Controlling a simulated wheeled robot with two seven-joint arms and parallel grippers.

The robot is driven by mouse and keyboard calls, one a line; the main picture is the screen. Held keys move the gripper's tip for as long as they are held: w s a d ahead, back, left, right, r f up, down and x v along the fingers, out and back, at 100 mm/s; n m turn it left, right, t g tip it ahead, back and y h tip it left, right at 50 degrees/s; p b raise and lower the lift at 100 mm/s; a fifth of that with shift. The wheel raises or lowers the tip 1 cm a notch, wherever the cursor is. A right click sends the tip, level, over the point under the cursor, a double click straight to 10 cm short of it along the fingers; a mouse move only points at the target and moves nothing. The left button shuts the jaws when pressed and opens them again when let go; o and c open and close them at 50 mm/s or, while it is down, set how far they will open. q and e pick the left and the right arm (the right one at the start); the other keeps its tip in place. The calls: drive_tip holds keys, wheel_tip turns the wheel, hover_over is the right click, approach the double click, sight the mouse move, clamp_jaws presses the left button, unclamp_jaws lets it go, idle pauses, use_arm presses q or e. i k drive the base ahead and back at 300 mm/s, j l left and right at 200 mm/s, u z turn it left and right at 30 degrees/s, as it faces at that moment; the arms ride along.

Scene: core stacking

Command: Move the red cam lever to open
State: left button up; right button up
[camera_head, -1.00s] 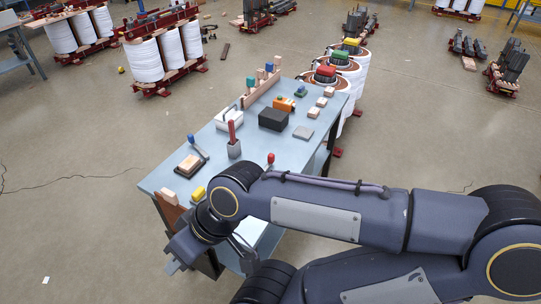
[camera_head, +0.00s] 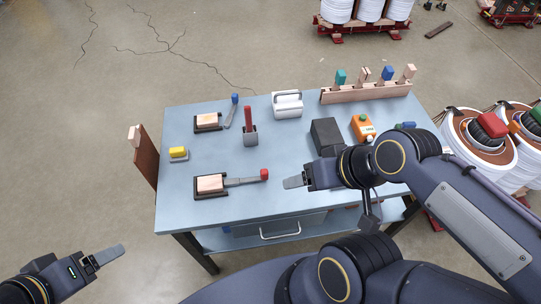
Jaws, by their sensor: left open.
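The red cam lever (camera_head: 264,174) is a grey bar with a red knob. It lies low over the table, pointing right from a dark base with a copper-coloured block (camera_head: 211,184) near the table's front edge. My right gripper (camera_head: 294,182) is just right of the red knob, apart from it, finger pointing left; its opening is hidden at this angle. My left gripper (camera_head: 108,254) is open and empty, off the table at the lower left, well away from the lever.
On the blue table (camera_head: 300,200) stand a blue-tipped lever (camera_head: 234,102), a red-handled tool in a grey holder (camera_head: 249,126), a yellow block (camera_head: 178,153), a black box (camera_head: 325,136) and an orange device (camera_head: 362,128). A rack (camera_head: 366,92) is at the back. Coils (camera_head: 480,146) stand right.

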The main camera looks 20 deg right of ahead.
sight(264, 174)
drive_tip(key=k+l, duration=0.1)
drive_tip(key=l, duration=0.2)
drive_tip(key=k+l, duration=0.1)
drive_tip(key=l, duration=0.25)
drive_tip(key=k+l, duration=0.1)
drive_tip(key=l, duration=0.2)
drive_tip(key=i+z, duration=0.2)
drive_tip(key=z, duration=0.3)
drive_tip(key=i+z, duration=0.25)
drive_tip(key=z, duration=0.2)
